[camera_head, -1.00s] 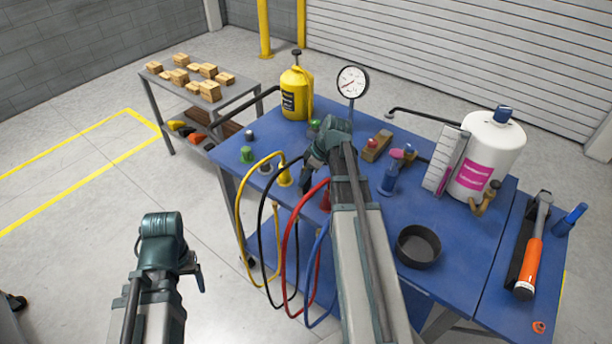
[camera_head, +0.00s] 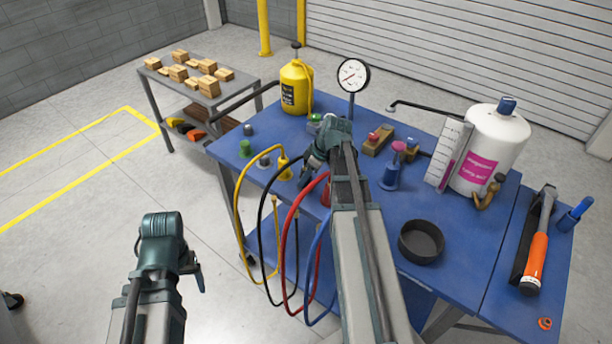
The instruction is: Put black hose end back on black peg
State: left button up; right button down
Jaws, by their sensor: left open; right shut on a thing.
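The black hose (camera_head: 262,228) hangs in a loop off the near left edge of the blue table, between the yellow hose (camera_head: 239,215) and the red hose (camera_head: 285,240). Its upper part runs up to my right gripper (camera_head: 308,176), which is shut on the hose end low over the table. The jaws and wrist mostly hide that end. I cannot make out the black peg; the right arm covers part of the peg area. My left gripper (camera_head: 196,275) is open and empty, off the table at the lower left.
The yellow hose end (camera_head: 283,170) stands beside the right gripper; a red fitting (camera_head: 325,196) is close on its other side. Green (camera_head: 245,149) and grey (camera_head: 264,163) knobs stand left. A dark round bowl (camera_head: 421,242) and blue tool (camera_head: 391,175) are right of the arm.

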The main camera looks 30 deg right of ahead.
aim_at(303, 169)
jog(key=shift+f+b, duration=0.45)
jog(key=shift+b, duration=0.05)
jog(key=shift+c, duration=1.4)
grip_release()
jog(key=shift+r, duration=0.1)
notch_tip(303, 169, up, 6)
jog(key=p, duration=0.6)
jog(key=shift+s, duration=0.1)
